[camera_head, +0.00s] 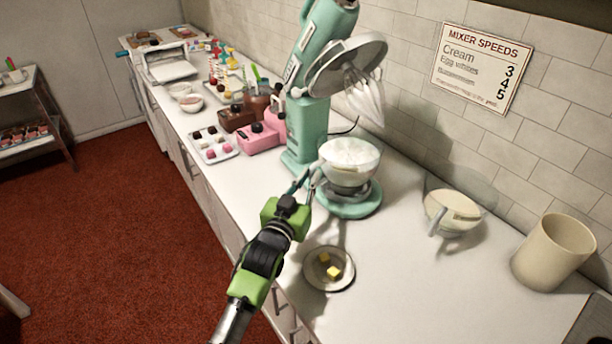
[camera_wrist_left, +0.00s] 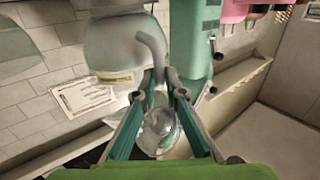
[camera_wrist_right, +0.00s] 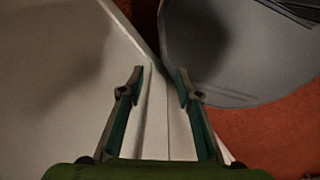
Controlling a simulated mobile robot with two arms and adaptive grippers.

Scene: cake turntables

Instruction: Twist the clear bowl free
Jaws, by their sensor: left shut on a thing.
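The clear bowl (camera_head: 345,178) sits upright on the base of the mint-green stand mixer (camera_head: 305,125), with white, creamy contents. The mixer head is tilted up, and its wire whisk (camera_head: 366,97) hangs above and to the right of the bowl. My left gripper (camera_head: 308,178) is at the near left side of the bowl. In the left wrist view the fingers of my left gripper (camera_wrist_left: 159,88) are closed about the bowl's grey curved handle (camera_wrist_left: 151,46). My right gripper (camera_wrist_right: 156,72) shows only in its own wrist view, with its fingers apart and nothing between them.
A small plate (camera_head: 315,281) with yellow cubes lies in front of the mixer. A pale jug (camera_head: 452,210) and a cream canister (camera_head: 553,252) stand to the right.

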